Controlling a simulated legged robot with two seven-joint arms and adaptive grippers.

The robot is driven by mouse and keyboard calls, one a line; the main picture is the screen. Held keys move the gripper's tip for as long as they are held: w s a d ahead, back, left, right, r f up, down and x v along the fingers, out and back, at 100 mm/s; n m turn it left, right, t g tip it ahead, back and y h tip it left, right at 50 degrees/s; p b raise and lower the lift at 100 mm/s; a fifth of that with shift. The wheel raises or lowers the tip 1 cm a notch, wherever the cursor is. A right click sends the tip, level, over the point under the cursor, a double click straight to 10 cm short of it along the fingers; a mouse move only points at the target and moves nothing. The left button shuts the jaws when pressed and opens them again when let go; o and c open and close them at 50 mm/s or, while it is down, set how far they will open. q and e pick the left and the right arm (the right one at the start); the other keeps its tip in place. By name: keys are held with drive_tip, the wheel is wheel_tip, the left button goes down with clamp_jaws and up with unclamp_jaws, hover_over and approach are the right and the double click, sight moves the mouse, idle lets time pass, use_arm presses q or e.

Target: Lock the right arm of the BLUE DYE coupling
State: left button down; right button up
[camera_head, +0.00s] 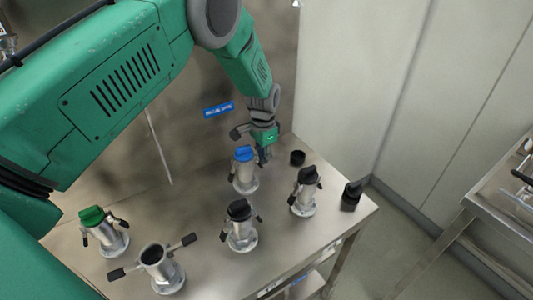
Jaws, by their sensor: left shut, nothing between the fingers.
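The BLUE DYE coupling (244,172) is an upright metal cylinder with a blue cap, standing at the back of the steel table under a blue label (218,109) on the wall panel. My left gripper (264,155) is just right of the blue cap, pointing down, shut and empty. It covers the coupling's right side, so its right arm is hidden and I cannot tell whether the gripper touches it. A dark piece shows left of the gripper, above the cap; I cannot tell what it belongs to. My right gripper is not in view.
Other couplings stand on the steel table (205,235): a green-capped one (108,236), an uncapped one with spread arms (163,270), and two black-capped ones (240,232) (304,196). A loose black cap (297,157) and a black block (351,195) lie right. Another table (497,205) stands far right.

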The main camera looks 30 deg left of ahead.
use_arm(q)
wheel_tip(320, 180, up, 7)
drive_tip(key=w+p, duration=0.1)
drive_tip(key=p, duration=0.3)
drive_tip(key=shift+d, duration=0.25)
drive_tip(key=shift+w, duration=0.1)
idle(0.3)
idle(1.2)
